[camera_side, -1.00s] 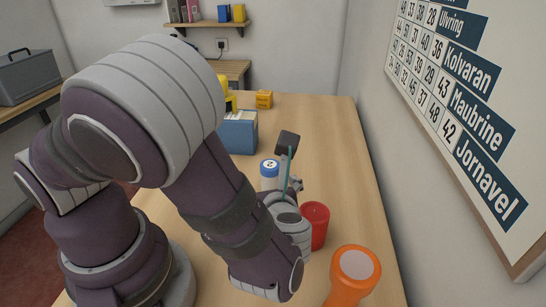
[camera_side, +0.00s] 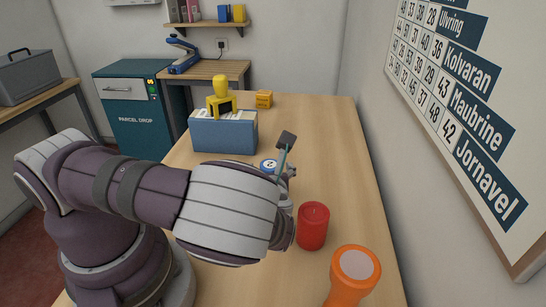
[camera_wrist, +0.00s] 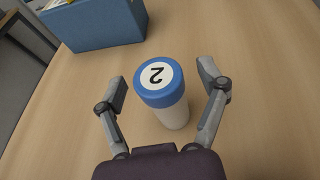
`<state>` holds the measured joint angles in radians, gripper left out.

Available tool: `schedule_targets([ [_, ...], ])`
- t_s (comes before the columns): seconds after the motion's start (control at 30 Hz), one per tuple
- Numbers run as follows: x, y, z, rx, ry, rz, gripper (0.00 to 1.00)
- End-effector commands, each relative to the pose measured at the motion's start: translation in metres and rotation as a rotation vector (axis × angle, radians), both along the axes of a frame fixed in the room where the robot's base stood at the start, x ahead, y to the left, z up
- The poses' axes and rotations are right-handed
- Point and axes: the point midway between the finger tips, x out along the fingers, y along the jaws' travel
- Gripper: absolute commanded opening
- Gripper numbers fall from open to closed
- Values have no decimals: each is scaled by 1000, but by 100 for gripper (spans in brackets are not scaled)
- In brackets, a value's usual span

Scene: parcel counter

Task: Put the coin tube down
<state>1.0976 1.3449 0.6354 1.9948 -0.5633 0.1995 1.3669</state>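The coin tube, white with a blue cap marked 2, stands upright on the table in the wrist view (camera_wrist: 172,113). In the side view only its blue cap (camera_side: 268,165) shows, the rest being hidden behind my arm. My gripper (camera_wrist: 163,84) is open, with one finger on each side of the tube and a visible gap to each. In the side view the gripper (camera_side: 286,172) is largely hidden by my arm.
A red cylinder (camera_side: 312,228) and an orange object with a pale round top (camera_side: 346,278) stand near the front right. A blue box (camera_side: 222,137) with a yellow object (camera_side: 221,92) on it is behind. The table's right middle is clear.

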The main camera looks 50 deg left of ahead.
Motion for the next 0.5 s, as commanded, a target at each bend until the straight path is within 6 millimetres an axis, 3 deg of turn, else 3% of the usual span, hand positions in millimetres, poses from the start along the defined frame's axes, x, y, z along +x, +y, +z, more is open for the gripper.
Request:
schedule_targets([
  [0.07,0,0,0,0,0,0,61],
  [0.5,0,0,0,0,0,0,4],
])
